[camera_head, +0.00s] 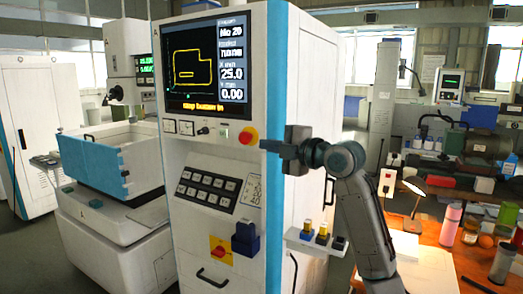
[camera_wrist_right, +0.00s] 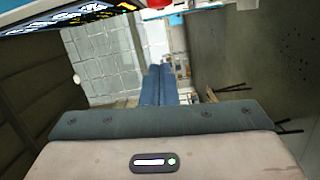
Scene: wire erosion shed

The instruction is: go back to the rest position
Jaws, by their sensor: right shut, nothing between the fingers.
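In the right wrist view the closed blue-grey fingers (camera_wrist_right: 160,86) point up the picture, with a piece of the red button (camera_wrist_right: 158,3) at the top edge. I cannot tell whether the fingertips touch the cabinet or the button. My left gripper is not in view.
The cabinet (camera_head: 190,140) has a screen (camera_head: 207,66), a keypad (camera_head: 208,190) and a red-yellow rotary switch (camera_head: 220,250). A small shelf (camera_head: 315,241) juts from its right side, near my right arm. A wooden bench (camera_head: 455,262) with a lit lamp (camera_head: 414,187) stands at right.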

